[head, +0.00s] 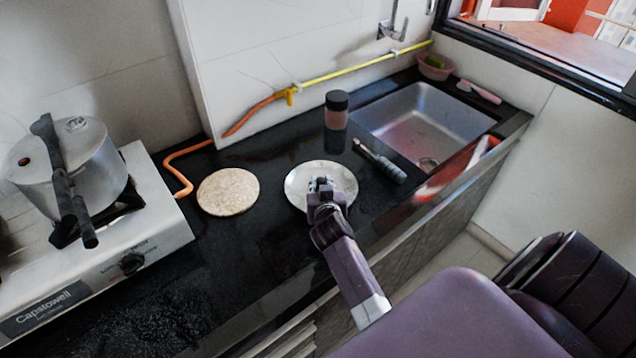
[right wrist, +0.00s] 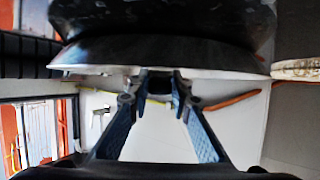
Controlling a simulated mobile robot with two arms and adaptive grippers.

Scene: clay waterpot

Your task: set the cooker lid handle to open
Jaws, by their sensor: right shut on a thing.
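The silver pressure cooker (head: 70,165) stands on the gas stove at the left of the head view. Its black lid handle (head: 62,165) runs across the lid and lies roughly in line with the black pot handle (head: 78,215) at the front. My right gripper (head: 321,184) is far to the right of the cooker, over a silver plate (head: 297,184) on the counter. In the right wrist view the fingers (right wrist: 160,85) are shut on the plate's rim (right wrist: 225,73). My left gripper is not in view.
A round flatbread (head: 228,191) lies between stove (head: 165,205) and plate. A dark-lidded jar (head: 336,112), a dark-handled tool (head: 380,160) and the sink (head: 425,120) are beyond. An orange hose (head: 178,170) runs behind the flatbread. The counter's front is clear.

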